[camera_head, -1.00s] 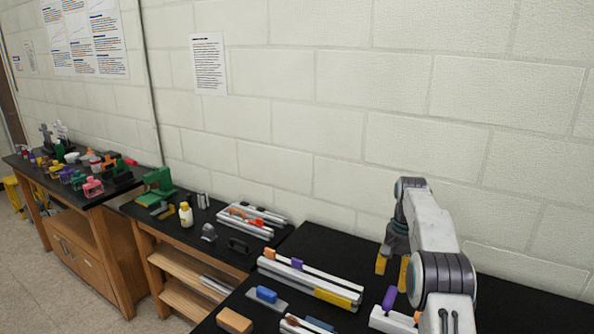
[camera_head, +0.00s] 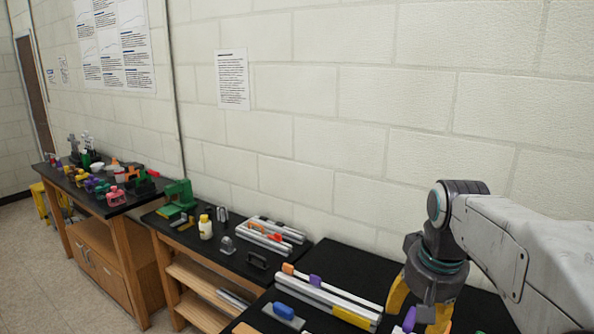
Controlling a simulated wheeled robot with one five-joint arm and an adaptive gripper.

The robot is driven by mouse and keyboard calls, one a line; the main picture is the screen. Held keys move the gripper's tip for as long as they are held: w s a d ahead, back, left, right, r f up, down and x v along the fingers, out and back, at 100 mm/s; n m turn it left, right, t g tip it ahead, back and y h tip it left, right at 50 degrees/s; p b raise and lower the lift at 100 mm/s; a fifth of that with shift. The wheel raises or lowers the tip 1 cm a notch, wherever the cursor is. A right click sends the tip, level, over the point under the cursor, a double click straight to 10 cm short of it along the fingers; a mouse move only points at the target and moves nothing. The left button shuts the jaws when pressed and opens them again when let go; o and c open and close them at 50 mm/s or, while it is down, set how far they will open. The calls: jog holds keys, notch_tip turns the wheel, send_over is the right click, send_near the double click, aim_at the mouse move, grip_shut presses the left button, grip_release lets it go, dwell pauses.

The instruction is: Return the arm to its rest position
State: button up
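My arm (camera_head: 530,245) comes in from the right edge, raised and bent, with its wrist folded downward. My gripper (camera_head: 412,316) hangs below the wrist with its yellow fingers apart. It is open and I see nothing held in it. It is above the right part of the near black bench (camera_head: 358,262). A purple piece (camera_head: 409,319) shows between the fingers, apparently lower on the bench. The lower fingertips are close to the bottom edge of the picture.
Aluminium extrusions (camera_head: 325,298) with coloured clips and a blue-handled tool (camera_head: 284,312) lie left of my gripper. A middle bench bears a green press (camera_head: 178,196) and a yellow-capped bottle (camera_head: 205,227). A white block wall (camera_head: 400,110) stands close behind.

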jog(key=s+a+f+n+t, duration=0.1)
jog(key=s+f, duration=0.2)
jog(key=s, duration=0.6)
jog(key=s+a+f+n+t, duration=0.1)
jog(key=s+a+f, duration=0.1)
jog(key=s, duration=0.7)
jog(key=shift+a+f+n+b, duration=0.15)
jog(key=shift+f+n+b, duration=0.2)
jog(key=shift+f, duration=0.5)
